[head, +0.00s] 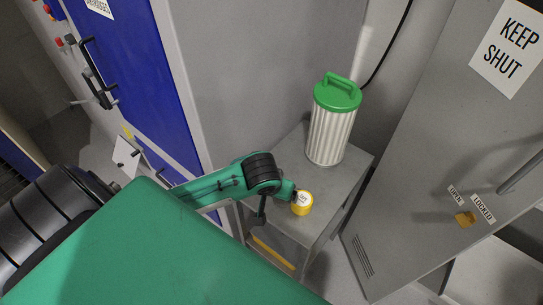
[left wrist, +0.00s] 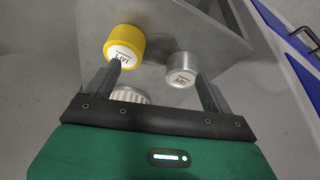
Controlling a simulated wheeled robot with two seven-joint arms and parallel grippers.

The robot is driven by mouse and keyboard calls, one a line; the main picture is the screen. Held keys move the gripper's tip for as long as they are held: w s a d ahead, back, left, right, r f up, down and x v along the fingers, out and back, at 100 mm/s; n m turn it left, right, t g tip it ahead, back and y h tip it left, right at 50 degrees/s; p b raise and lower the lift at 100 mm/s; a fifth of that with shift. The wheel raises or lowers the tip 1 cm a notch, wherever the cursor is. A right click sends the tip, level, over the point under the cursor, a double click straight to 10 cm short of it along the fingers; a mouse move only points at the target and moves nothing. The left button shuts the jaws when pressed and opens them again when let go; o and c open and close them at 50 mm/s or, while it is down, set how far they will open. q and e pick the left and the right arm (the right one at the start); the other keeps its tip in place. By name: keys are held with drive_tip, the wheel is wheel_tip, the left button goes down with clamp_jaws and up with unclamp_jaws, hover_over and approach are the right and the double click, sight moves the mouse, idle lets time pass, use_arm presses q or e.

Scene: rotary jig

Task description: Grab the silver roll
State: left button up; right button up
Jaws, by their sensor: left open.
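The silver roll (left wrist: 182,70) is a short metal cylinder with a printed label on its end. In the left wrist view it stands near the right finger, beyond the fingertips and apart from them as far as I can tell. I cannot make it out in the head view, where my arm is in the way. My left gripper (left wrist: 158,80) is open and empty, and its fingers point toward the rolls. A yellow roll (left wrist: 124,46) with a white label is beyond the left fingertip; it also shows in the head view (head: 302,204). My right gripper is not in view.
The rolls are on a grey metal stand (head: 346,172). A white ribbed canister with a green handled lid (head: 332,120) stands toward its back. A blue door (head: 135,75) is at left, and a grey cabinet door (head: 440,150) at right.

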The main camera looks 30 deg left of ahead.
use_arm(q)
drive_tip(key=w+a+r+n+y, duration=0.2)
drive_tip(key=w+a+r+n, duration=0.1)
drive_tip(key=a+r, duration=0.15)
drive_tip(key=p+x, duration=0.1)
drive_tip(key=x, duration=0.7)
drive_tip(key=shift+f, duration=0.3)
drive_tip(key=p+x, duration=0.1)
drive_tip(key=x, duration=0.3)
drive_tip(key=shift+s+d, duration=0.15)
drive_tip(key=shift+w+f+p, duration=0.2)
drive_tip(key=shift+f+p, duration=0.1)
drive_tip(key=shift+f, duration=0.4)
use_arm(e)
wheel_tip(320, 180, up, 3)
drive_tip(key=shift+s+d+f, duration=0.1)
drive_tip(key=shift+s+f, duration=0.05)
use_arm(q)
drive_tip(key=shift+c, duration=0.5)
drive_tip(key=c, duration=1.1)
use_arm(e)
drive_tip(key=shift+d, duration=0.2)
